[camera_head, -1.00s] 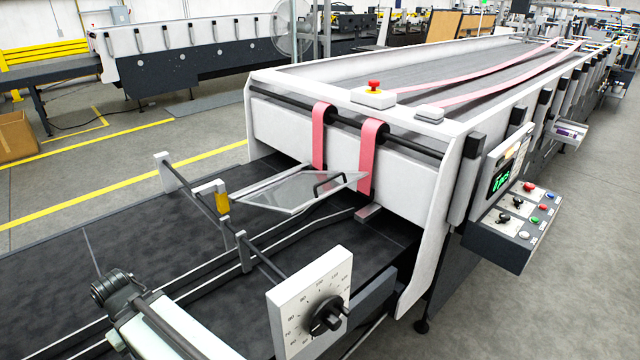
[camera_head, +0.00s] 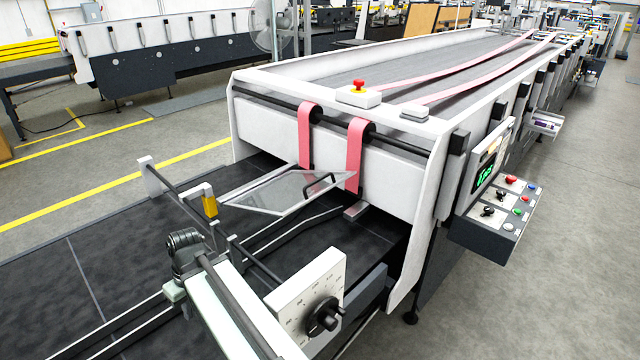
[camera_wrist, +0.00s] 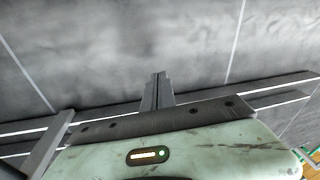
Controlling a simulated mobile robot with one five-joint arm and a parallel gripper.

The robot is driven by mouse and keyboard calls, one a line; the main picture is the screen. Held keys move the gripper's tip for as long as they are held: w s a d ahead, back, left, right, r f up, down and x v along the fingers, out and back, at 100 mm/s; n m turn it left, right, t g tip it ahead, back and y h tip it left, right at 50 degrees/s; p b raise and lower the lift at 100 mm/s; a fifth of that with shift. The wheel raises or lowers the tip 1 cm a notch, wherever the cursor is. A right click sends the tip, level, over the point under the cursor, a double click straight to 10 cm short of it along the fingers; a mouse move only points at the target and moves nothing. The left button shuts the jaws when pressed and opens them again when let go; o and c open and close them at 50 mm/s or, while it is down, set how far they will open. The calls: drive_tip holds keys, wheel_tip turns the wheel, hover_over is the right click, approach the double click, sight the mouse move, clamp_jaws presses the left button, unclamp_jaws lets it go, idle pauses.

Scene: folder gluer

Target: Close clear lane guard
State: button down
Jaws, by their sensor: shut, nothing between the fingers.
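The clear lane guard (camera_head: 270,192) is a see-through panel with a grey edge and a black handle (camera_head: 320,183). In the head view it sits tilted above the dark feed bed, in front of the two pink belts. A yellow block (camera_head: 210,206) on a bracket is at its left end. My gripper (camera_wrist: 158,82) shows in the wrist view with its fingers together and empty, over the dark bed. In the head view my arm reaches in from the bottom, its end left of the guard and apart from it. The fingertips are not clear there.
A white dial plate with a black knob (camera_head: 322,316) stands to the right of my arm. A dark cross rod with upright posts (camera_head: 150,177) runs between my arm and the guard. A control panel (camera_head: 492,207) is at the right. The bed at left is clear.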

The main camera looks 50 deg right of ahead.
drive_tip(key=d+r+t+p, duration=0.3)
drive_tip(key=d+r, duration=0.3)
drive_tip(key=d, duration=0.4)
drive_tip(key=d+r+n+t+y+p, duration=0.1)
drive_tip(key=d+r+t+p, duration=0.1)
drive_tip(key=d+r, duration=0.5)
drive_tip(key=d+r+t+p, duration=0.3)
drive_tip(key=d+r, duration=0.1)
drive_tip(key=d, duration=0.8)
drive_tip(key=s+d+r+m+t+h+p, duration=0.1)
drive_tip(key=s+d+r+h+p, duration=0.15)
drive_tip(key=s+d, duration=0.6)
drive_tip(key=s+d+r+m+t+h+p, duration=0.15)
drive_tip(key=s+d+r, duration=0.25)
drive_tip(key=s+d, duration=0.45)
drive_tip(key=b, duration=0.6)
approach(321, 188)
drive_tip(key=w+a+f, duration=0.1)
drive_tip(key=w+a, duration=0.2)
drive_tip(key=w, duration=0.2)
drive_tip(key=shift+w+a+f+g, duration=0.1)
drive_tip(key=shift+a+f+g, duration=0.15)
drive_tip(key=shift+g, duration=0.2)
